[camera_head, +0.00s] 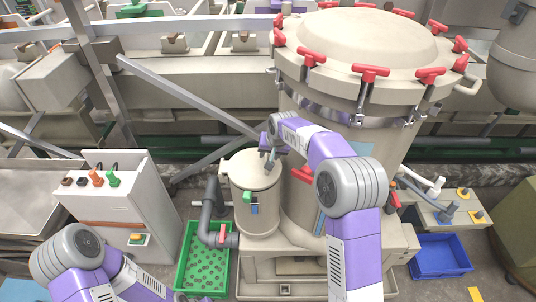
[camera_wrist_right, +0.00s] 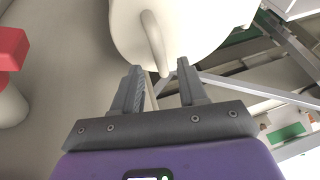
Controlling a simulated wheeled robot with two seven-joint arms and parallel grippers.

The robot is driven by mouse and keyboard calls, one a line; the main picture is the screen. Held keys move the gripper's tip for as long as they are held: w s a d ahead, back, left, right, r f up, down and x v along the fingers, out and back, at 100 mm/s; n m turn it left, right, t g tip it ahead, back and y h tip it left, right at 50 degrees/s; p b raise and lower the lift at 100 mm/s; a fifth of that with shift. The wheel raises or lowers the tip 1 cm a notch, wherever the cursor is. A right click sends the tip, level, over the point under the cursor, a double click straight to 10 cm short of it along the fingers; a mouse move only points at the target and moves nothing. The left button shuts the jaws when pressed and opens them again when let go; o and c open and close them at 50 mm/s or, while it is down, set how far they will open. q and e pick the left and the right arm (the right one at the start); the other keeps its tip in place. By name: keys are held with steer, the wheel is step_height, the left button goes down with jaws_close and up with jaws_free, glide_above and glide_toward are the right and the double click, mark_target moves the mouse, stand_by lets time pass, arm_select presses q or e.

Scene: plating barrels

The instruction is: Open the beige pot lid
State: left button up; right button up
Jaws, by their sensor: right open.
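The small beige pot (camera_head: 256,206) stands beside the large beige vessel, with its lid (camera_head: 248,176) seated on top. My right gripper (camera_head: 269,158) is over the back right part of the lid. In the right wrist view, my open right gripper (camera_wrist_right: 160,68) faces a beige rounded body (camera_wrist_right: 195,25) with a bar-like handle (camera_wrist_right: 155,42). The handle's lower end appears between the fingertips, and I see no grip on it. Whether the fingers touch it cannot be told. My left arm shows at the lower left, but its gripper is out of view.
The large vessel (camera_head: 320,120) with red clamps (camera_head: 370,72) stands close to the right arm. A grey pipe (camera_head: 208,215) runs left of the pot. A green crate (camera_head: 183,262), a control box (camera_head: 120,205) and a blue bin (camera_head: 440,262) stand around. A diagonal metal bar (camera_head: 185,95) passes behind.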

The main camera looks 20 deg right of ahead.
steer(key=x, duration=0.3)
steer(key=shift+w+r, duration=0.1)
jaws_close()
